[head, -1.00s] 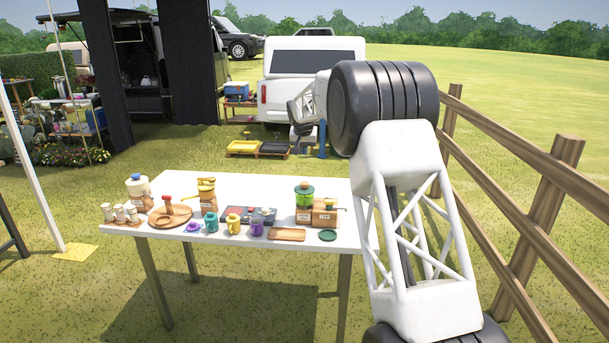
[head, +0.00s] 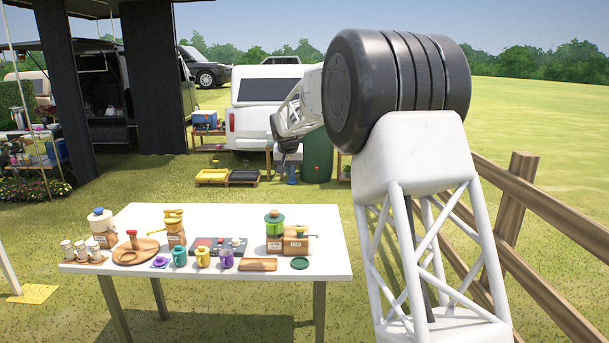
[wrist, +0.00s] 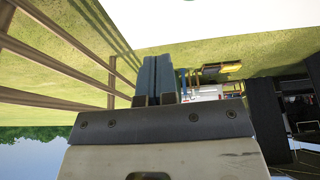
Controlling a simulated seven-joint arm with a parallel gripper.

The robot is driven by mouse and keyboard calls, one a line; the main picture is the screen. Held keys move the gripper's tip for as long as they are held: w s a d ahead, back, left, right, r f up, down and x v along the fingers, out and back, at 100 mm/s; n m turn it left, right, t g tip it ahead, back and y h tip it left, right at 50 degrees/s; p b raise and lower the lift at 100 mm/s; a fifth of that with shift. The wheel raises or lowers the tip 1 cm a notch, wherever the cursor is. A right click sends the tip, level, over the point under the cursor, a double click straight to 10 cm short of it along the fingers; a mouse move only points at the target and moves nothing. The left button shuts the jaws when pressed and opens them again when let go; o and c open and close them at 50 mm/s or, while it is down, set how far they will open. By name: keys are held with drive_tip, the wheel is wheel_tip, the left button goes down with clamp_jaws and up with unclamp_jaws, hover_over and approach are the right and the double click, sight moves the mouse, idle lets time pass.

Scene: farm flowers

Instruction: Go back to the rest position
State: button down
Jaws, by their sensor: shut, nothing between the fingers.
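My arm rises at the right of the head view and bends over. My gripper (head: 287,150) is beyond the far side of the white table (head: 330,262) in that view, raised above table height. It is small there and partly merges with the background. In the wrist view my gripper's two dark fingers (wrist: 157,66) lie side by side, shut with nothing between them. They touch nothing that I can see. The table's white top (wrist: 200,20) shows at the upper edge of the wrist view.
The table carries jars, mugs, a wooden tray (head: 118,258) and a green-lidded jar (head: 274,224). A wooden fence (head: 520,215) runs along the right. A green bin (head: 318,158) and a white vehicle (head: 262,112) stand behind.

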drive_tip(key=s+d+r, duration=0.3)
drive_tip(key=s+d, duration=0.3)
drive_tip(key=s, duration=0.6)
drive_tip(key=s+d+r, duration=0.2)
drive_tip(key=s+d, duration=0.3)
drive_tip(key=s, duration=0.6)
drive_tip(key=s+d+r, duration=0.3)
drive_tip(key=s+d, duration=0.3)
drive_tip(key=s, duration=0.6)
drive_tip(key=s+d+f, duration=0.2)
drive_tip(key=s+f, duration=0.2)
drive_tip(key=s, duration=0.8)
drive_tip(key=s+d+f+g, duration=0.1)
drive_tip(key=s+d+f, duration=0.1)
drive_tip(key=s, duration=0.9)
drive_tip(key=s+d+f, duration=0.3)
drive_tip(key=s+f, duration=0.2)
drive_tip(key=s, duration=0.7)
drive_tip(key=shift+s+f+g, duration=0.3)
drive_tip(key=shift+s+f, duration=0.05)
